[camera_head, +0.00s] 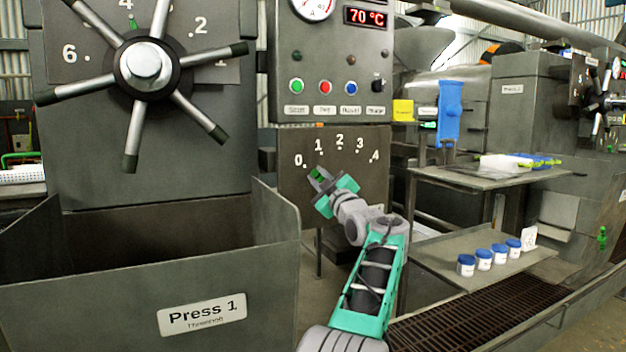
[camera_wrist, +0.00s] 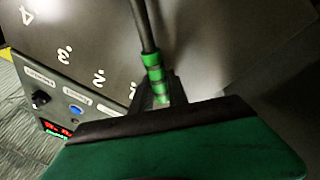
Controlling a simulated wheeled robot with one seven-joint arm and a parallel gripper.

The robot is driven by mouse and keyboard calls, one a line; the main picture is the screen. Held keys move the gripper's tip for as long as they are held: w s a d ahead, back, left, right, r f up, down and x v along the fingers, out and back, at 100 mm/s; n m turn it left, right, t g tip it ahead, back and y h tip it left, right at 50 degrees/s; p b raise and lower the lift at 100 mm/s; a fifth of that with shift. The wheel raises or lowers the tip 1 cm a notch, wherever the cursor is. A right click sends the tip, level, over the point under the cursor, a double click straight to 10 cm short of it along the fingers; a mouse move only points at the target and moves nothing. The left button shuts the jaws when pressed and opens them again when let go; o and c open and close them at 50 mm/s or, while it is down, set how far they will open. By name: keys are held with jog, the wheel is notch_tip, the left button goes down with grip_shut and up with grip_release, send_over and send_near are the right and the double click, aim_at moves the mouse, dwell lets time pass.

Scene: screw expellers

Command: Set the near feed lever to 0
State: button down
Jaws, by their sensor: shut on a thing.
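The near feed lever is a dark rod with a green grip, seen in the wrist view (camera_wrist: 153,72) and as a small green piece in the head view (camera_head: 317,174). Its scale plate (camera_head: 350,142) carries the marks 0 to 4 in an arc, 0 at the left. The grip is near the left end, close to the 0 and 1 marks; the exact setting cannot be told. My gripper (camera_head: 321,180) is shut on the grip, which shows between the jaws in the wrist view (camera_wrist: 158,95). My gripper hides the lever's lower part in the head view.
The Press 1 bin (camera_head: 120,290) and a spoked handwheel (camera_head: 146,65) stand left of my arm. A control box (camera_head: 330,80) sits above the scale. A shelf (camera_head: 440,255) with several blue-lidded jars and an upper shelf (camera_head: 500,180) stand to the right.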

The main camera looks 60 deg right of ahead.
jog(key=shift+f, duration=0.1)
jog(key=c, duration=1.3)
grip_release()
jog(key=v, duration=0.8)
jog(key=shift+d, duration=0.1)
